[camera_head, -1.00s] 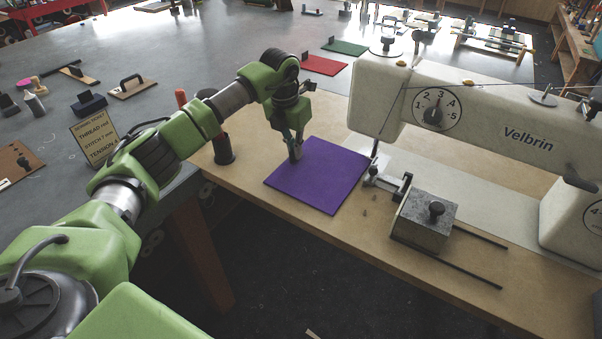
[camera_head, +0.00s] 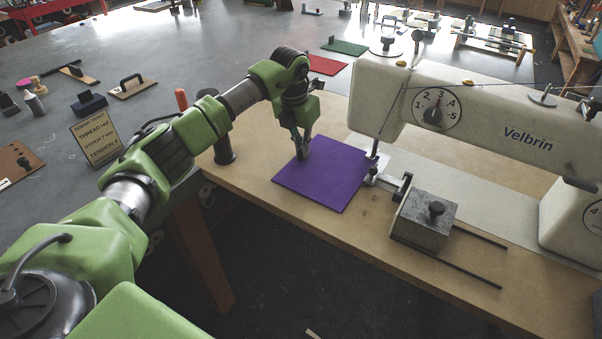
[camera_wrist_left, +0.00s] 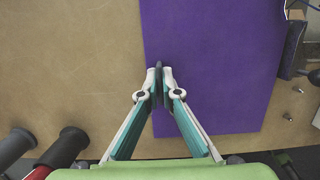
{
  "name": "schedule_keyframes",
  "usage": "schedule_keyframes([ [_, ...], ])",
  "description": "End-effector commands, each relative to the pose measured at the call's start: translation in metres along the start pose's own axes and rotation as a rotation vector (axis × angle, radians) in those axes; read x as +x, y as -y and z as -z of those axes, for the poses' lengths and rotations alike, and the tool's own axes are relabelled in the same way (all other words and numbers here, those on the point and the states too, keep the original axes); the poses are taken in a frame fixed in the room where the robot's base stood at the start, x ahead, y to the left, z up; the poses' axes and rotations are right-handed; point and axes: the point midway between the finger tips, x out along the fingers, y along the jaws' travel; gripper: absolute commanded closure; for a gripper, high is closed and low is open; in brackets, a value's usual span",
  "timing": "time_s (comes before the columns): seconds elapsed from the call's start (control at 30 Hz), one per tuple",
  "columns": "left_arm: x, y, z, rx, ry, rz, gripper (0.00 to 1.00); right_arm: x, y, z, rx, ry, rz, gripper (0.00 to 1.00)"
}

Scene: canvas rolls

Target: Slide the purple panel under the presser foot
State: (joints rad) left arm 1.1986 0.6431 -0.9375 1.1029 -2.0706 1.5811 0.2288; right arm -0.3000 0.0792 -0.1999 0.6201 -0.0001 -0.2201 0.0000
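The purple panel (camera_head: 325,180) lies flat on the tan sewing table, its right corner close to the presser foot (camera_head: 373,165) under the machine head. I cannot tell whether the corner is under the foot. My left gripper (camera_head: 303,155) is over the panel's far left edge. In the left wrist view my left gripper (camera_wrist_left: 159,75) is shut on a thin dark upright tab at the edge of the purple panel (camera_wrist_left: 215,70). The right gripper is in no view.
The cream sewing machine (camera_head: 490,115) stands to the right. A metal block with a knob (camera_head: 424,220) sits in front of the foot on dark rails. A dark cylinder (camera_head: 223,145) stands left of the panel. A ticket sign (camera_head: 95,142) reads tension 4.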

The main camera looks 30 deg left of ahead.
Motion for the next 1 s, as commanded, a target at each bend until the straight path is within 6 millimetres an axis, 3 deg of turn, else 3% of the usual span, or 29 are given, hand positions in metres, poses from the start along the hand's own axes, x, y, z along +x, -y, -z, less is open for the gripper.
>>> schedule_keyframes([
  [0.73, -0.0001, 0.0044, 0.0001, 0.001, 0.000, 0.000, 1.00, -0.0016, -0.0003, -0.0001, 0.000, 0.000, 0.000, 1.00],
  [0.8, 0.0001, 0.0045, 0.0001, 0.001, 0.000, 0.001, 0.89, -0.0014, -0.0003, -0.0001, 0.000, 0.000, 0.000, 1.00],
  [1.0, 0.0002, 0.0044, 0.0002, 0.001, 0.000, 0.000, 0.89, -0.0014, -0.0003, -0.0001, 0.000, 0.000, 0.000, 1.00],
])
